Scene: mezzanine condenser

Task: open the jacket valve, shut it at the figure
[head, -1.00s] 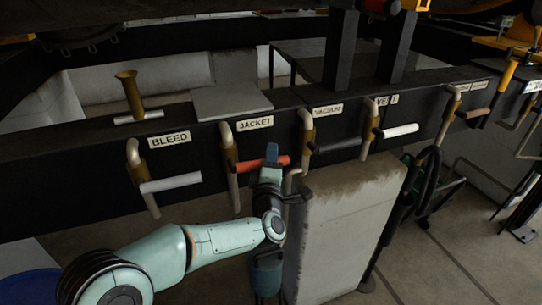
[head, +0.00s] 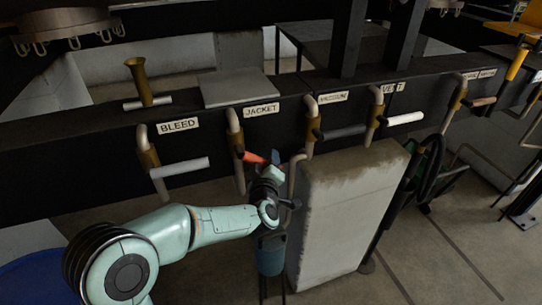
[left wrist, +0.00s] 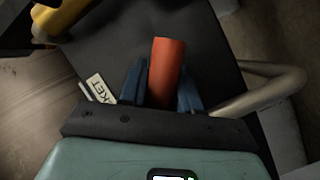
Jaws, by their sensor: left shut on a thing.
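The jacket valve has a brass body (head: 235,143) on a grey pipe, left of the white JACKET label (head: 261,110). Its orange-red handle (head: 252,157) points right from the body and slopes slightly down. My left gripper (head: 275,160) is shut on the handle's outer end, hiding that end in the head view. In the left wrist view the handle (left wrist: 166,68) stands between the two blue fingers (left wrist: 162,92), and part of the label (left wrist: 98,88) shows beside them. My right gripper is out of view. No dial or figure can be read.
The bleed valve's white handle (head: 180,168) is to the left. The vacuum valve's dark handle (head: 340,132) and another white handle (head: 405,118) are to the right. A concrete block (head: 345,215) stands right of my gripper. A teal cylinder (head: 270,255) is below it.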

